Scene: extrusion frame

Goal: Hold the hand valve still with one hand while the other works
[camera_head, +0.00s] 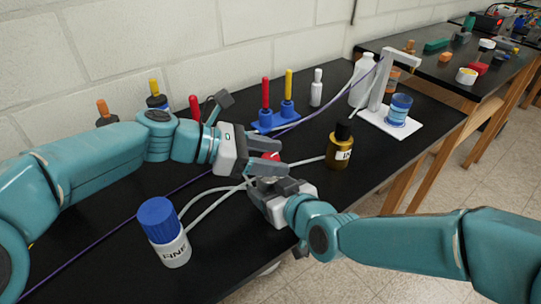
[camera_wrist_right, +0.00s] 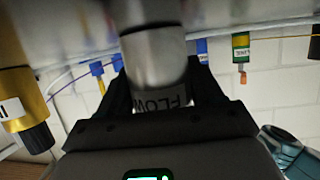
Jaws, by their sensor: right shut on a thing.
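The hand valve shows in the head view as a small red top (camera_head: 271,156) between the two grippers, with pale tubes running near it. Most of its body is hidden by my grippers. In the right wrist view it is a metal cylinder (camera_wrist_right: 155,55) with a "FLOW" label. My right gripper (camera_head: 265,172) is shut on this cylinder, with a finger on each side (camera_wrist_right: 160,95). My left gripper (camera_head: 247,120) is open just behind and left of the valve, its fingers spread wide. I cannot tell whether its near finger touches the red top.
A blue-capped bottle (camera_head: 165,232) stands front left. Blue holders with red and yellow handles (camera_head: 272,118) stand behind. A white stand (camera_head: 388,118) with a blue cup (camera_head: 399,108) is at the right.

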